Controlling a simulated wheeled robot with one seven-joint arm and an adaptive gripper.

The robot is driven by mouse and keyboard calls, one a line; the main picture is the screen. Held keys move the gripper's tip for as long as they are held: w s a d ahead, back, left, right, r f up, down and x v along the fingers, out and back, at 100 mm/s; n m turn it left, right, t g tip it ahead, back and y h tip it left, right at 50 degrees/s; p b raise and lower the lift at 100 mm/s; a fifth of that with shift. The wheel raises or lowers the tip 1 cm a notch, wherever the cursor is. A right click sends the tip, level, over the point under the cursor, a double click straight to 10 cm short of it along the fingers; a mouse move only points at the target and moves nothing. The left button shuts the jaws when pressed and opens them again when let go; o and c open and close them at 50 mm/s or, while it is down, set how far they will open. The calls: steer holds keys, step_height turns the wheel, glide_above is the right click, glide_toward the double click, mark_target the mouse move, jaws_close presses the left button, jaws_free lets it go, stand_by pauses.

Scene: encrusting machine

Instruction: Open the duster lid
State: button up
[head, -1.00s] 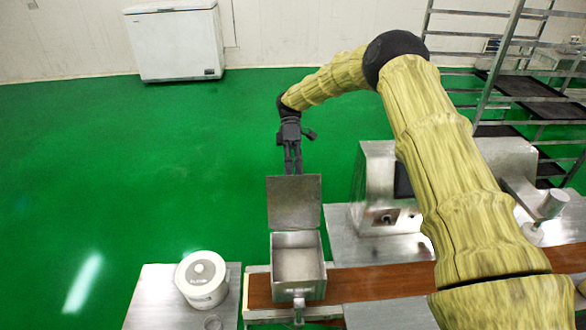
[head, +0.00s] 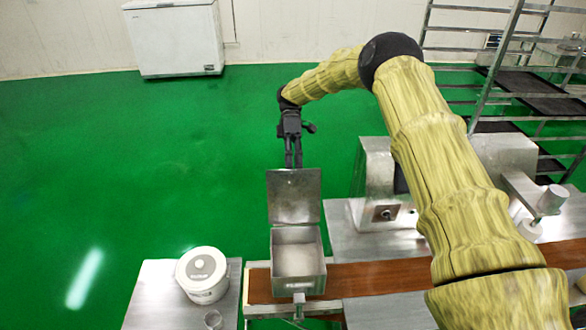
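The duster is a metal box (head: 299,283) on the brown conveyor belt, with pale contents inside. Its square metal lid (head: 294,197) stands raised at the box's far edge, tilted back and well clear of the opening. My gripper (head: 293,164) points down just behind the lid's top edge. The fingers look close together, and their tips are at or behind the lid edge. I cannot tell whether they touch the lid.
A white round container (head: 203,277) stands on a metal table (head: 150,290) to the left. A metal machine (head: 375,190) stands to the right of the lid. A rack (head: 540,110) is at the far right. Green floor is free at the left.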

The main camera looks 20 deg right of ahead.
steer(key=shift+v, duration=2.75)
steer(key=shift+s+r, duration=0.1)
steer(key=shift+r, duration=0.05)
